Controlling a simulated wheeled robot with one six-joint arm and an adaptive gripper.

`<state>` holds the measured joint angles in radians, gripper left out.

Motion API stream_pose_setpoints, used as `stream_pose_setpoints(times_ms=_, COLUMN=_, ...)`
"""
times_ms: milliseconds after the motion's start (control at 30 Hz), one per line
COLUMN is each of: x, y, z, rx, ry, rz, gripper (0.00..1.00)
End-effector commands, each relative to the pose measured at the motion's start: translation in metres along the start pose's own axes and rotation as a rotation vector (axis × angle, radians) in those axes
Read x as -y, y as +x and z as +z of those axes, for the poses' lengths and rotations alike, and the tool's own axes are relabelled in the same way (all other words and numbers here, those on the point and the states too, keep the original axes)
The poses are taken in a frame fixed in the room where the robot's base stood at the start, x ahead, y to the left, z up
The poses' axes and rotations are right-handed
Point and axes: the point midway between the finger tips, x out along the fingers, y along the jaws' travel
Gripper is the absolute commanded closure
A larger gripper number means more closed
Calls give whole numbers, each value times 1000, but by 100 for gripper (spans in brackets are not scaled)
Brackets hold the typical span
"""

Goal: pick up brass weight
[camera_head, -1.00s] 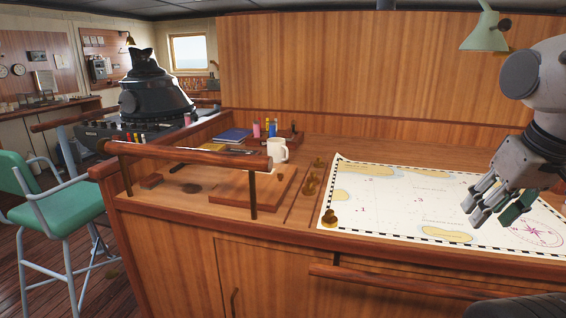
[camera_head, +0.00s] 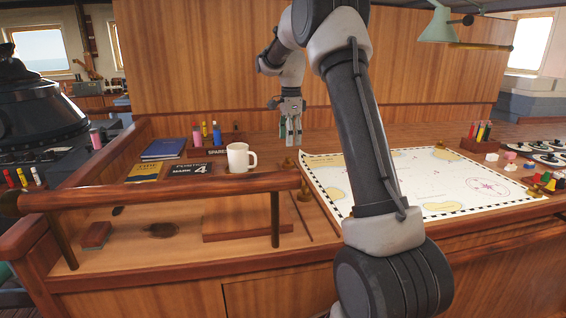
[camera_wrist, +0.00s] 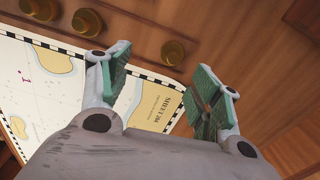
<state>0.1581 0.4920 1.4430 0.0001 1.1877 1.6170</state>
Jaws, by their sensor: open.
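Several brass weights are in view. In the wrist view, one brass weight (camera_wrist: 173,52) stands on the wood beyond the chart's corner, between my fingertips in the picture. Two others (camera_wrist: 88,22) (camera_wrist: 40,9) are in a row to its left. In the head view, brass weights (camera_head: 303,188) show by the chart's left edge, partly blurred by distance. My gripper (camera_head: 290,135) points down over the desk near the chart's far left corner. In the wrist view my gripper (camera_wrist: 164,65) is open, with green finger pads apart and nothing between them.
A paper chart (camera_head: 440,180) covers the desk's middle. A wooden rail (camera_head: 160,190) runs along the front left. A wooden panel (camera_head: 200,60) rises behind the desk.

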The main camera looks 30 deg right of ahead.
Motion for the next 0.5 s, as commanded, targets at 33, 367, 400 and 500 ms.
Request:
stream_pose_setpoints(times_ms=33, x=7, y=8, z=-2, rx=-1, ry=34, rz=8, gripper=36)
stream_pose_setpoints(times_ms=367, x=17, y=45, z=-4, rx=-2, ry=101, rz=21, gripper=36)
stream_pose_setpoints(times_ms=400, x=17, y=50, z=-4, rx=-2, ry=101, rz=21, gripper=36)
stream_pose_setpoints(times_ms=500, x=16, y=65, z=-3, rx=-2, ry=100, rz=23, gripper=36)
